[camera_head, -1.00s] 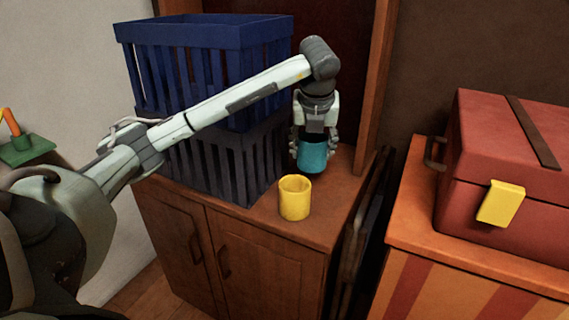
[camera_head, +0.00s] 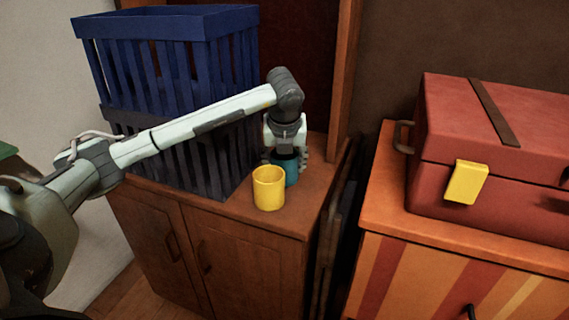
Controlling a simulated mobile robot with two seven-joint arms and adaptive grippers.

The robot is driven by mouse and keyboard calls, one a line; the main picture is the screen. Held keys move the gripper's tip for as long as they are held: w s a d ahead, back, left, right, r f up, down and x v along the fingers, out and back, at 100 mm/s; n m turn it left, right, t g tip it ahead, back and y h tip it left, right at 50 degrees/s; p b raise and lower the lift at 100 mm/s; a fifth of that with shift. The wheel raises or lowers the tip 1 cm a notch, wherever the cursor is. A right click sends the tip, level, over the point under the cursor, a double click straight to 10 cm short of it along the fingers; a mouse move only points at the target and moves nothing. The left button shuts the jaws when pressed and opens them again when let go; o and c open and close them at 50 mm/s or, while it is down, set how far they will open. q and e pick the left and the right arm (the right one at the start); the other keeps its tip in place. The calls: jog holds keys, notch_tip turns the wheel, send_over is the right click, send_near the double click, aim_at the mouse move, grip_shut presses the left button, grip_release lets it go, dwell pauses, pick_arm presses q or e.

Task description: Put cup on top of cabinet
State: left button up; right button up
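My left gripper (camera_head: 286,159) points down over the cabinet (camera_head: 300,210), with its fingers around a teal cup (camera_head: 292,173). The teal cup is upright, low at the cabinet top; I cannot tell whether its base touches the wood. A yellow cup (camera_head: 268,190) stands upright on the cabinet top, in front of the teal cup, and hides part of it and of the left finger. My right gripper is not in view.
Two stacked slatted crates, a blue one (camera_head: 165,25) above a dark one (camera_head: 180,165), take up the cabinet's left side. A red case (camera_head: 510,130) sits on an orange striped cabinet (camera_head: 390,200) at the right. Some bare cabinet top lies right of the cups.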

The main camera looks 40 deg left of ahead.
pick_arm(q)
jog(key=o, duration=0.4)
jog(key=shift+c, duration=0.2)
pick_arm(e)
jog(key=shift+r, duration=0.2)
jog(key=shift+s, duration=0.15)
pick_arm(q)
jog(key=shift+r, duration=0.2)
jog(key=shift+v, duration=1.1)
jog(key=v, duration=0.9)
jog(key=shift+r, duration=0.35)
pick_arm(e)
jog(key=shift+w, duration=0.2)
pick_arm(q)
jog(key=shift+s, duration=0.1)
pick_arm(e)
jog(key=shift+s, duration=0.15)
